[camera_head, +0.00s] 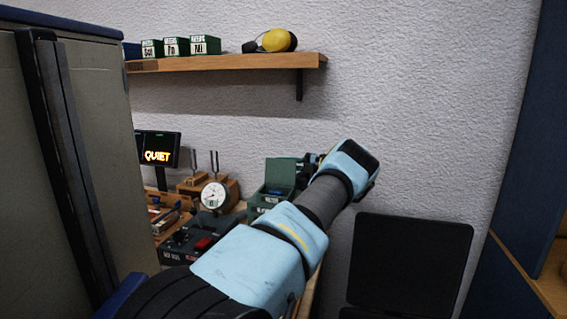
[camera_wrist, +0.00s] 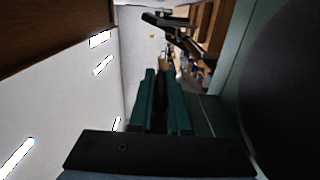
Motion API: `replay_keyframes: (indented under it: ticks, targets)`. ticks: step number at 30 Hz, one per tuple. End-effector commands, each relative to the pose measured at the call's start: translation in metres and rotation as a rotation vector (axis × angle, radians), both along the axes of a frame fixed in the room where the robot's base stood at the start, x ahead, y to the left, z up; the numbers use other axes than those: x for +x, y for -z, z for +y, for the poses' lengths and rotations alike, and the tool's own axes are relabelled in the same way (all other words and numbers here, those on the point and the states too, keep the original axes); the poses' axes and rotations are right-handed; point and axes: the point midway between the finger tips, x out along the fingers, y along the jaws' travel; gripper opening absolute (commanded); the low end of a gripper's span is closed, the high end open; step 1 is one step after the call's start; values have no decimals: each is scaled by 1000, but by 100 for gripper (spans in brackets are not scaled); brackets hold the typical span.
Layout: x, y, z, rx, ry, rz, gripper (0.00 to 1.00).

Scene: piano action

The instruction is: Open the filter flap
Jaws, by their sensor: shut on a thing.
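My gripper (camera_wrist: 162,74) shows in the wrist view as two dark green fingers above a black palm bar. The fingers are close together, shut on a thin dark piece between them, seemingly the edge of the filter flap; its outline is too dark to make out. In the head view my blue and grey arm reaches up and to the right over the bench, and its end hides the fingers and what they hold.
A green box (camera_head: 269,202) with a raised lid stands beside my arm, near a dial gauge (camera_head: 214,195) and a control box (camera_head: 190,242). A black panel (camera_head: 410,262) stands at right, a grey cabinet (camera_head: 95,130) at left. A shelf (camera_head: 225,62) hangs above.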

Motion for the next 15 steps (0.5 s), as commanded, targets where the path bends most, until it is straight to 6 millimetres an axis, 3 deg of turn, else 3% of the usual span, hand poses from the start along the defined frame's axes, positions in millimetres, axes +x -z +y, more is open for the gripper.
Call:
replay_keyframes:
  ticks: [11, 12, 15]
  targets:
    - [-1, 3, -1, -2, 1, 5, 0]
    - [-1, 3, -1, -2, 1, 5, 20]
    - [-1, 3, -1, -1, 1, 5, 31]
